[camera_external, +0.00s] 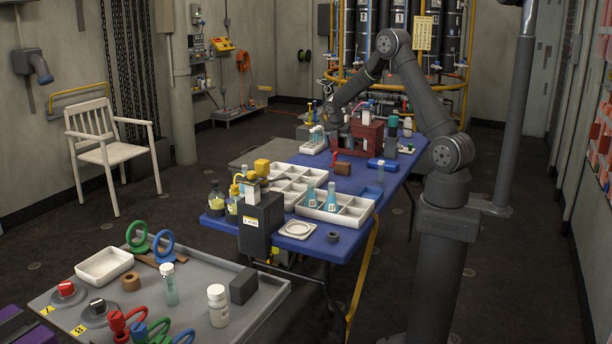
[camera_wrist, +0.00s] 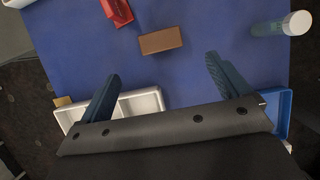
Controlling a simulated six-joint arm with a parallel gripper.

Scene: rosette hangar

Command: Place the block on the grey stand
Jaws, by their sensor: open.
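A brown block (camera_wrist: 161,40) lies on the blue table ahead of my fingers in the wrist view. In the external view a brown block (camera_external: 343,168) lies on the table beside a red clamp-like tool. My gripper (camera_wrist: 162,68) is open and empty, with its fingers wide apart and the block beyond their tips. In the external view my gripper (camera_external: 329,112) is over the far part of the table, small and partly lost among objects. A dark grey box-shaped piece (camera_external: 243,286) on the front bench may be the grey stand; I cannot tell for sure.
A red tool (camera_wrist: 117,11) lies left of the block and a capped vial (camera_wrist: 270,28) to its right. A white tray (camera_wrist: 151,99) and a blue tray (camera_wrist: 286,110) flank my fingers. White divided trays (camera_external: 352,217) and bottles crowd the table's near end.

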